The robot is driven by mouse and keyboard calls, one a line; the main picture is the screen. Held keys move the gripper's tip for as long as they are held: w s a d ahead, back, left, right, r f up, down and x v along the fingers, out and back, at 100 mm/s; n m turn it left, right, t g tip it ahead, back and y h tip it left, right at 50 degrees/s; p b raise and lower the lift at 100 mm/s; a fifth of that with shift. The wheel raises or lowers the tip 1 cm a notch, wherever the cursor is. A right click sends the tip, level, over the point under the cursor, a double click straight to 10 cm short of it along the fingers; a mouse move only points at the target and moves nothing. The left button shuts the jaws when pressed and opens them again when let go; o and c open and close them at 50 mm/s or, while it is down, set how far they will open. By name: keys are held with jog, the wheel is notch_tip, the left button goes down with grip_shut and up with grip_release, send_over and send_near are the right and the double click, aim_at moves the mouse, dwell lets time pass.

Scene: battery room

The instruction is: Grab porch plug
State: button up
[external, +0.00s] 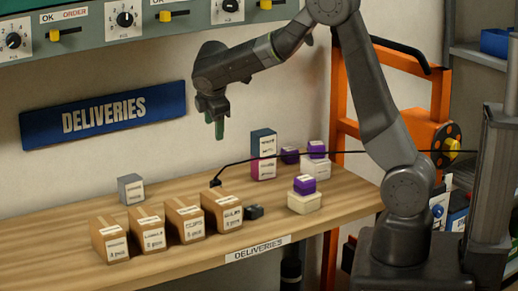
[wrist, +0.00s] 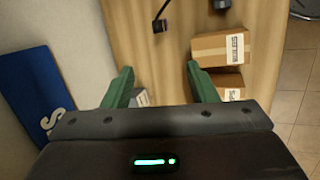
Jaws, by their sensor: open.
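A black plug (external: 215,183) on the end of a black cable lies on the wooden bench, just behind the cardboard boxes. I see no readable name on it. It also shows at the top of the wrist view (wrist: 160,25), beyond my fingertips and between their lines. My gripper (external: 219,132) hangs above the bench with green fingers pointing down, over the plug's area and clear of it. In the wrist view my gripper (wrist: 161,78) is open and nothing is between its fingers.
A dark block (external: 254,212) sits right of a row of several cardboard boxes (external: 184,218). A grey box (external: 131,190) stands behind them. Purple, white and dark boxes (external: 263,155) stand further right. The cable (external: 330,151) stretches right past my arm. A blue DELIVERIES sign (external: 104,114) hangs behind.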

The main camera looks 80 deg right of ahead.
aim_at(216, 181)
jog(key=d+f+m+b, duration=0.2)
jog(key=f+m+b, duration=0.1)
jog(key=f+m, duration=0.2)
jog(key=d+f+m+t+b, duration=0.1)
jog(key=d+f+m+b, duration=0.2)
jog(key=f+m, duration=0.3)
jog(key=w+d+f+m+y+b, duration=0.1)
jog(key=d+f+m+b, duration=0.2)
jog(key=f+m, duration=0.3)
jog(key=shift+d+f+t, duration=0.15)
jog(key=shift+f+t, duration=0.25)
jog(key=shift+f, duration=0.4)
jog(key=shift+w+p+x, duration=0.2)
jog(key=shift+p+x, duration=0.1)
jog(key=shift+x, duration=0.7)
jog(key=shift+w+p+x, duration=0.2)
jog(key=shift+p+x, duration=0.1)
jog(key=shift+x, duration=0.65)
jog(key=shift+w+d+f, duration=0.2)
jog(key=shift+f, duration=0.4)
jog(key=c, duration=1)
